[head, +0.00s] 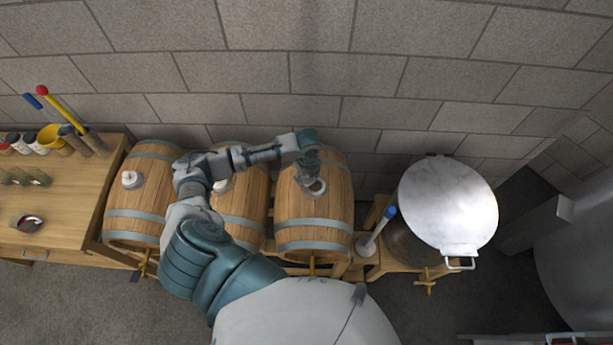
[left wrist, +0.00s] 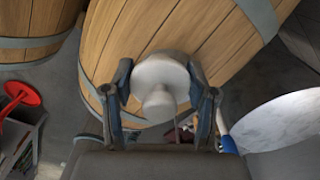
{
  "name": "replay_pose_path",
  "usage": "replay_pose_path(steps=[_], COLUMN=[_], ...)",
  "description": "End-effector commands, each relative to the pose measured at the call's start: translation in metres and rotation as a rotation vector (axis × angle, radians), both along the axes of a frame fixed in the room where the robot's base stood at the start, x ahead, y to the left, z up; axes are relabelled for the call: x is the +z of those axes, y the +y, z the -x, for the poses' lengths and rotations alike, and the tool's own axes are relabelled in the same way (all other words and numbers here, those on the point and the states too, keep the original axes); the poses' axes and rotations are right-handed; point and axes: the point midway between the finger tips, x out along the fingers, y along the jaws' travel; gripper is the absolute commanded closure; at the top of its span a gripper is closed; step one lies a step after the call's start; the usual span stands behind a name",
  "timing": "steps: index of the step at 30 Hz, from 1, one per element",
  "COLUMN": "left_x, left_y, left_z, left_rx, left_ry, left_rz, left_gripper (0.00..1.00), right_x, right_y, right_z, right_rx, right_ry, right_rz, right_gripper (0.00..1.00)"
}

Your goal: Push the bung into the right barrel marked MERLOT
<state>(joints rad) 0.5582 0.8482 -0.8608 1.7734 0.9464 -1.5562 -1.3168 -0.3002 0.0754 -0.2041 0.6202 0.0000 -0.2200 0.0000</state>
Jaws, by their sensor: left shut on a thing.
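Three wooden barrels with grey hoops lie side by side along the wall. My left arm reaches over the middle barrel (head: 240,205) to the right barrel (head: 312,222). My left gripper (head: 311,180) is at the top of the right barrel. In the left wrist view its two fingers (left wrist: 161,88) are shut on a pale bung (left wrist: 160,77), with barrel staves (left wrist: 160,28) behind it. I cannot tell whether the bung sits in the hole or just above it. No MERLOT marking is readable. My right gripper is not in view.
The left barrel (head: 150,205) has a pale bung (head: 131,179) on top. A steel-lidded vessel (head: 448,205) stands to the right, with a blue-tipped tool (head: 380,228) between. A wooden workbench (head: 75,205) with jars and a yellow cup (head: 52,136) is at left.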

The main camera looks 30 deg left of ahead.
Motion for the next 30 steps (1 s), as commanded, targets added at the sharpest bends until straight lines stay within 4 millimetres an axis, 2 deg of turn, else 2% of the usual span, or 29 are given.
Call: replay_pose_path(steps=[1,10,30], left_x=[-0.003,-0.001,0.003], left_y=[-0.007,-0.016,-0.025], left_z=[0.002,0.002,-0.001], left_rx=[-0.008,-0.011,-0.007], left_ry=[0.006,0.005,0.000], left_rz=[0.010,0.015,0.013], left_gripper=[0.88,0.88,0.89], right_x=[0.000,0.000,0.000], right_y=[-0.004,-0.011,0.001], right_z=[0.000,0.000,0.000], right_rx=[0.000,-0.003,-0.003], right_ry=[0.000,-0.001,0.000], right_rz=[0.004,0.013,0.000], right_gripper=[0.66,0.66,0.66])
